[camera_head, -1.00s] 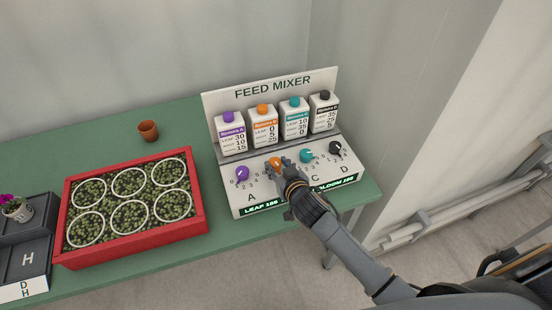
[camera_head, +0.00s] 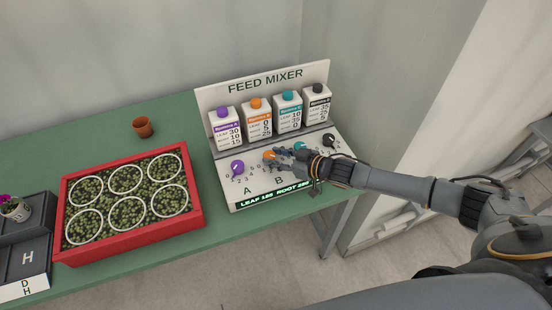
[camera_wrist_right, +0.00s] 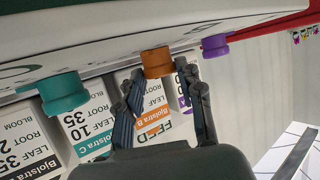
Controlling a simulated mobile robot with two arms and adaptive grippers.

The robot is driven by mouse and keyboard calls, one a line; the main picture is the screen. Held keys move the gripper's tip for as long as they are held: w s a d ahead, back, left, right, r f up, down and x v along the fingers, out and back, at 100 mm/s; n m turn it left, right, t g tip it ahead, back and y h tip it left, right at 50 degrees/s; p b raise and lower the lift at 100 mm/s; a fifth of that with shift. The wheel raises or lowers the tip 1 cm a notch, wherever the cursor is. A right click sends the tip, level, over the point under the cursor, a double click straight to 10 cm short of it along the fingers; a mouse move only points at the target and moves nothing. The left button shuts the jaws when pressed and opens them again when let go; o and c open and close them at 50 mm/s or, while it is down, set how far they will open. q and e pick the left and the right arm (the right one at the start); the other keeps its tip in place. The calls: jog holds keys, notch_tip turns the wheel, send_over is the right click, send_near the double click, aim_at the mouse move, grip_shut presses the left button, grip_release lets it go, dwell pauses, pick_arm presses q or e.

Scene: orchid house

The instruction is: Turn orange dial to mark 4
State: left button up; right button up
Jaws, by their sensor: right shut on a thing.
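The orange dial (camera_head: 268,154) sits on the sloped front of the white feed mixer (camera_head: 227,195), above letter B. My right gripper (camera_head: 279,157) reaches it from the right and is shut on it. In the right wrist view the orange dial (camera_wrist_right: 157,62) shows between the two fingers (camera_wrist_right: 160,80). The dial's pointer and most of its marks are hidden by the fingers, so its setting cannot be read. My left gripper is not in view.
A purple dial (camera_head: 237,167) is left of the orange one; teal (camera_head: 299,148) and black (camera_head: 330,140) dials are to the right, close to my arm. Bottles stand behind. A red tray (camera_head: 130,238) of seedlings and a small pot (camera_head: 142,127) share the green table.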

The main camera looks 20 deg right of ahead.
jog(key=shift+w+r+n+y, duration=0.1)
jog(key=shift+n+y, duration=0.2)
jog(key=shift+y, duration=0.2)
jog(key=o, duration=1.1)
jog(key=shift+w, duration=0.1)
jog(key=shift+g, duration=0.3)
jog(key=v, duration=1)
jog(key=shift+s+d, duration=0.15)
jog(key=shift+s, duration=0.15)
jog(key=shift+s+d+r, duration=0.3)
jog(key=shift+s+d, duration=0.1)
jog(key=shift+s, duration=0.1)
